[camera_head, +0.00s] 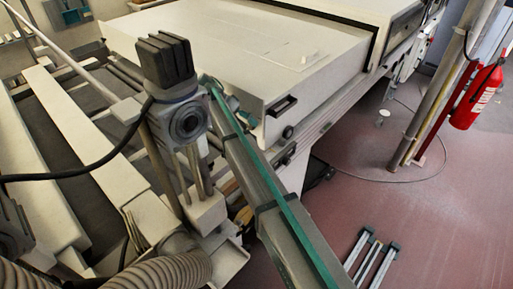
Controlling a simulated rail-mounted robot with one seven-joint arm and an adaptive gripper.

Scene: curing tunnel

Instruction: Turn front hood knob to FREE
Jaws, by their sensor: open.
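The cream hood (235,45) of the curing tunnel fills the upper middle of the view, with its lid down. A small dark round part that looks like a knob (287,132) sits low on the hood's near side, by the corner. A dark recessed handle (283,105) is just above it. The knob's pointer and any FREE marking are too small to read. I cannot make out my gripper in this view, so its place relative to the knob does not show.
A post-mounted grey unit with a black top (165,60) and cable stands left of the hood. A long grey beam with a green edge (270,195) runs past the hood's corner. A fire extinguisher (478,97) hangs at right. The reddish floor (430,215) is mostly clear.

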